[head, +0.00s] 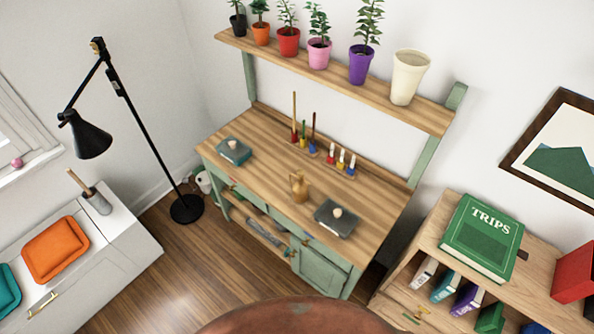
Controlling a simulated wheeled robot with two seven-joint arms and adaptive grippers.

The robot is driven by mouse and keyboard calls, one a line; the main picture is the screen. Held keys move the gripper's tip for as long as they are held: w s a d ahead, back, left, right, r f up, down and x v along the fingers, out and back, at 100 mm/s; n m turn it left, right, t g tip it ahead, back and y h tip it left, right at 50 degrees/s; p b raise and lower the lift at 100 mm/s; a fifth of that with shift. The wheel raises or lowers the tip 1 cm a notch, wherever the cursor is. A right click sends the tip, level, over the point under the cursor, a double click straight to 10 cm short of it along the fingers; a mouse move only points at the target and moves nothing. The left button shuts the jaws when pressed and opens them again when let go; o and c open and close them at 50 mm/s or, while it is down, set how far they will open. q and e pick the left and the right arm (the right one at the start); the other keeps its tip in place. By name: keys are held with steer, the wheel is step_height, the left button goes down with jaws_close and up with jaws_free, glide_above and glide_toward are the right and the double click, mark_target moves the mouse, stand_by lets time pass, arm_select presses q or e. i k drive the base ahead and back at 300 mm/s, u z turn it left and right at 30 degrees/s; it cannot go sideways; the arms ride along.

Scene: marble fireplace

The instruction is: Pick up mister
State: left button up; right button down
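A small brass-coloured vessel with a narrow top, which looks like the mister (299,187), stands upright on the wooden top of the green potting bench (262,165). It is near the bench's front edge, left of a dark grey box with a pale round knob (336,218). Nothing touches it. Neither of my grippers is in view.
A teal box (233,151) and small coloured tools (303,132) share the bench top. Potted plants line the shelf (337,72) above. A black floor lamp (130,115) stands left and a bookcase (437,225) right. A brown rounded surface (300,318) fills the bottom centre.

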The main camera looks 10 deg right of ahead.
mark_target(299, 188)
steer(key=k, duration=1.3)
steer(key=u, duration=0.6)
steer(key=i, duration=1.35)
steer(key=z, duration=0.6)
